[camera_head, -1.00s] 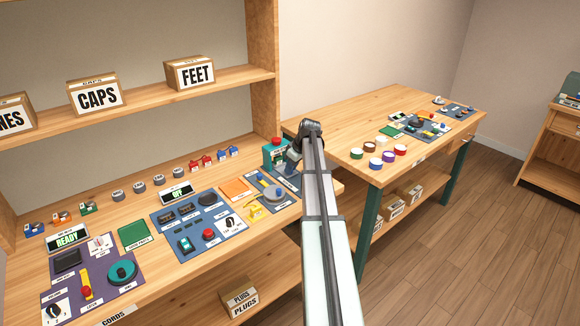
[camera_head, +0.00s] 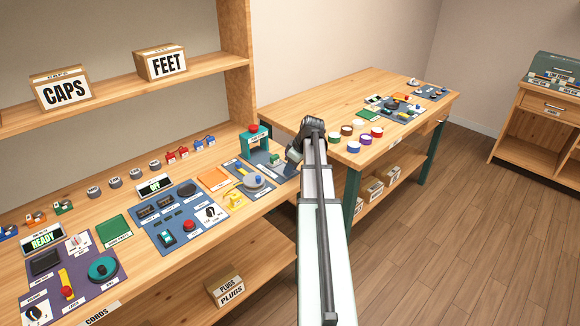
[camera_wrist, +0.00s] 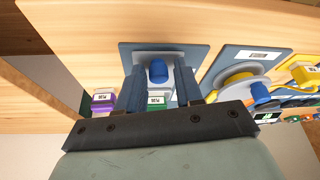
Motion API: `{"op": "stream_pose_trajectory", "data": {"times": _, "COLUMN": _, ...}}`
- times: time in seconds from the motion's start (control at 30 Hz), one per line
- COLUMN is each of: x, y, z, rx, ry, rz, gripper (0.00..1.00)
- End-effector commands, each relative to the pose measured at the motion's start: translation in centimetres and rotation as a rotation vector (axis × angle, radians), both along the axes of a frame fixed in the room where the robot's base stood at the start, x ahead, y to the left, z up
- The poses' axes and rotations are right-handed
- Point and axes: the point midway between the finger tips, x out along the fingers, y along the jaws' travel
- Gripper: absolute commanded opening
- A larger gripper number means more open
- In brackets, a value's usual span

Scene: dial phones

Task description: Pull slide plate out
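The slide plate (camera_wrist: 180,58) is a light grey plate with a blue knob (camera_wrist: 158,71) on a blue-grey base panel in the wrist view. My gripper (camera_wrist: 158,68) is open, one finger on each side of the knob, with a small gap on both sides. In the head view the teal press with a red top (camera_head: 253,137) stands on its blue base (camera_head: 236,165). My gripper (camera_head: 290,168) is at the right end of that base, and my wrist hides part of it. The plate's lower part is hidden by my gripper in the wrist view.
A panel with a round dial (camera_head: 254,181) and a yellow phone part lies in front of the press. A second table (camera_head: 300,100) with several coloured rolls stands to the right. Purple and green plug boxes (camera_wrist: 104,98) show beside my fingers. A shelf upright (camera_head: 237,60) rises behind.

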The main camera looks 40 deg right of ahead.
Motion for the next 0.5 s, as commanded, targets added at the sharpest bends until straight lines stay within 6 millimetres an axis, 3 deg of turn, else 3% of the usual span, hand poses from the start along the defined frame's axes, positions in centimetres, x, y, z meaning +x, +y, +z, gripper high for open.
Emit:
{"op": "stream_pose_trajectory", "data": {"times": 0.13, "x": 0.15, "y": -0.02, "z": 0.03, "rx": -0.001, "ry": -0.002, "rz": 0.001, "gripper": 0.49}}
{"op": "stream_pose_trajectory", "data": {"times": 0.5, "x": 0.04, "y": -0.14, "z": 0.65, "rx": -0.002, "ry": -0.006, "rz": 0.000, "gripper": 0.49}}
